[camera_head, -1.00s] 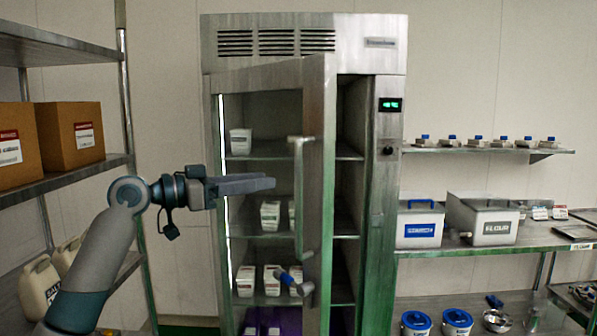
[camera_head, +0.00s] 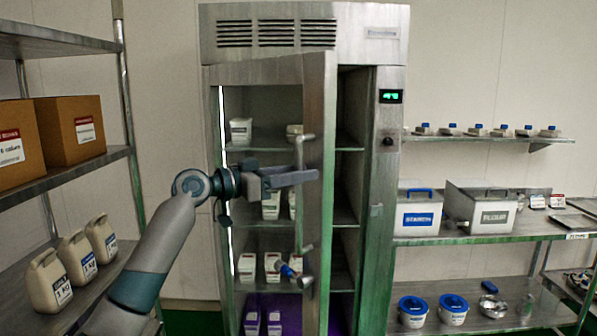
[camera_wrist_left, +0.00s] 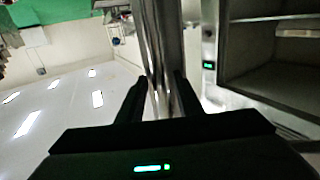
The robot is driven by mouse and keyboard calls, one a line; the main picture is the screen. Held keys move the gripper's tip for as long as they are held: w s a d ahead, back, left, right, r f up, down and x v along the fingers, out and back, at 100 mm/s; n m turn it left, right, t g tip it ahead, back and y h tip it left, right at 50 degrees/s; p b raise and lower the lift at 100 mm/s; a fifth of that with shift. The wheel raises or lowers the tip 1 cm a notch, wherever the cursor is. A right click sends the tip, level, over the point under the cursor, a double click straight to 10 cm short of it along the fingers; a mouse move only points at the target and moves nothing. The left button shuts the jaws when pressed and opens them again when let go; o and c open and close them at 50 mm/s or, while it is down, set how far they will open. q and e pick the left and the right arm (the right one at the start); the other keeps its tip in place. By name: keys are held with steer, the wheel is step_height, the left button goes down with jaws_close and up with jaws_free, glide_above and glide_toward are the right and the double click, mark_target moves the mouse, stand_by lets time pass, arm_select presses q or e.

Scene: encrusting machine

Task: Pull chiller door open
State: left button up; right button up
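I see no clear clamping. My right gripper is in neither view.
The chiller body (camera_head: 385,200) holds white cartons. A metal rack (camera_head: 75,175) with boxes and jugs stands at the left, close to my left arm. A bench (camera_head: 480,238) with labelled bins stands at the right. A blue-ended lever (camera_head: 290,270) is low on the door.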

arm_select(q)
steer(key=shift+c, duration=0.4)
jaws_close()
steer(key=shift+s+a, duration=0.1)
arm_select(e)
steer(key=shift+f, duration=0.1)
